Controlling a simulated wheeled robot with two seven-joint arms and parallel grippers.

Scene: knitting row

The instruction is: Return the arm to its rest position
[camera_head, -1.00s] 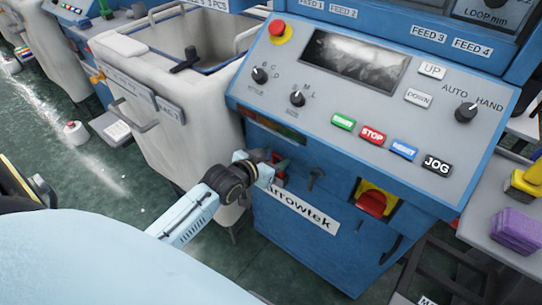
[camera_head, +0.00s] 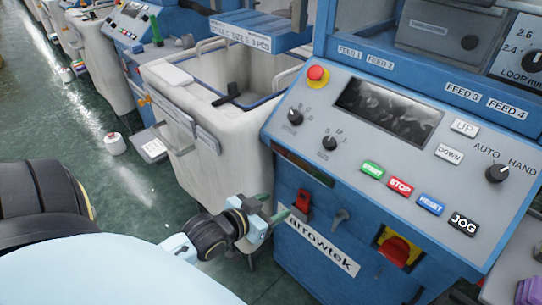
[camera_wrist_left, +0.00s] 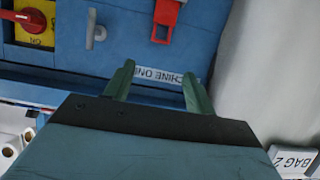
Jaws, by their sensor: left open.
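My left gripper (camera_head: 277,207) is open and empty in front of the blue machine's lower front panel. Its two green fingers show apart in the left wrist view (camera_wrist_left: 155,88), with nothing between them but the panel and part of a label. My left arm (camera_head: 215,232) comes in from the lower left with its black wrist joint bent. A red tag-like part (camera_head: 303,202) is on the panel just right of the fingers; it also shows in the left wrist view (camera_wrist_left: 167,18). I cannot tell whether the fingers touch the panel. My right gripper is not in view.
The blue machine (camera_head: 310,265) carries a grey control panel (camera_head: 400,125), a grey lever (camera_head: 340,218) and a red rotary switch (camera_head: 397,250). A pale fabric bin (camera_head: 215,140) stands left of it.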

